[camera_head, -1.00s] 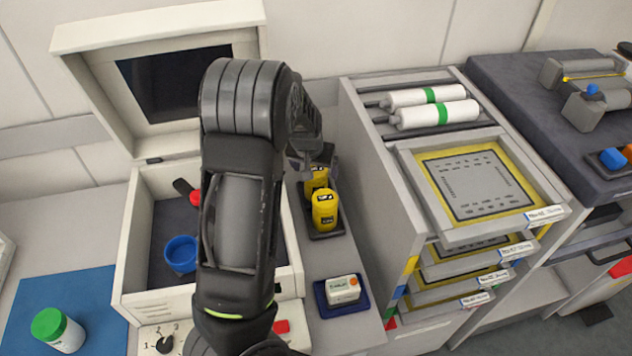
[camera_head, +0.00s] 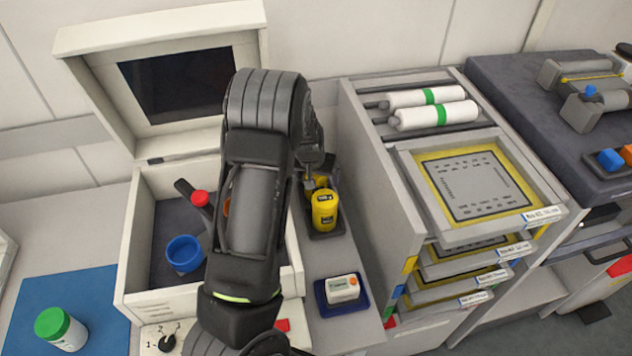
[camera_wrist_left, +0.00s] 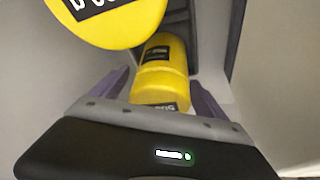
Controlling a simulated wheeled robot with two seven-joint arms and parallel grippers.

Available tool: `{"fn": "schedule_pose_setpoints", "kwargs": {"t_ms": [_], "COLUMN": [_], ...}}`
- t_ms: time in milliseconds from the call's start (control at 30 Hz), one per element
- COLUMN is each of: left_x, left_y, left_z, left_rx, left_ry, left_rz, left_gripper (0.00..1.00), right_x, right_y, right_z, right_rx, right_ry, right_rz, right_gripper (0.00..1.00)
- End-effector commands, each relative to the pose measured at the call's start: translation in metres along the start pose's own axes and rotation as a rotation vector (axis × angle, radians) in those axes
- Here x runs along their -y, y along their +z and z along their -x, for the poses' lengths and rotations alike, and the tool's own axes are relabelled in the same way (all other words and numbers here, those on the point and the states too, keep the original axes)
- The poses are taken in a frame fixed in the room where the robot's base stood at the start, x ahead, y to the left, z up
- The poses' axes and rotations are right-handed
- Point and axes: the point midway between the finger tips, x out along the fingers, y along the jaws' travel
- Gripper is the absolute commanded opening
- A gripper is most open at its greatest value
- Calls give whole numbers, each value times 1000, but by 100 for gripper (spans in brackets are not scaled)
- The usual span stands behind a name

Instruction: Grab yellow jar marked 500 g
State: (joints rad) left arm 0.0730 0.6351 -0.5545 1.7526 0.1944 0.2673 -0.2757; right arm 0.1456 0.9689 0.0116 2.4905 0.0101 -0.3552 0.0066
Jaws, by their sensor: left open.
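Two yellow jars with black labels stand in a dark tray (camera_head: 333,232) on the bench. The front jar (camera_head: 324,213) is in plain sight; the rear one (camera_head: 322,181) is mostly hidden behind my left gripper (camera_head: 312,172). The other yellow jar (camera_wrist_left: 112,18) looms large at the upper left. My right gripper is not in view.
An open white case (camera_head: 150,303) with a blue cup (camera_head: 184,254) lies left of the tray. A grey drawer rack (camera_head: 375,180) stands close on the right. A small white box in a blue tray (camera_head: 342,290) is in front. A green-capped jar (camera_head: 62,329) stands far left.

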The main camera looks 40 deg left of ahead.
Motion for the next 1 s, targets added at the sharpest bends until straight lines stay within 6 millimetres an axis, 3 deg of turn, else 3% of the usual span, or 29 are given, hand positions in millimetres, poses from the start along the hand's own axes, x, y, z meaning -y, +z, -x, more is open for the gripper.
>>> {"fn": "schedule_pose_setpoints", "kwargs": {"t_ms": [267, 1000], "left_x": [0, 0], "left_y": [0, 0], "left_z": [0, 0], "left_rx": [0, 0], "left_ry": [0, 0], "left_rz": [0, 0], "left_gripper": [83, 23], "right_x": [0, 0], "right_y": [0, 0], "right_z": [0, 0], "right_rx": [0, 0], "right_ry": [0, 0], "right_rz": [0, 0], "right_gripper": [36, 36]}}
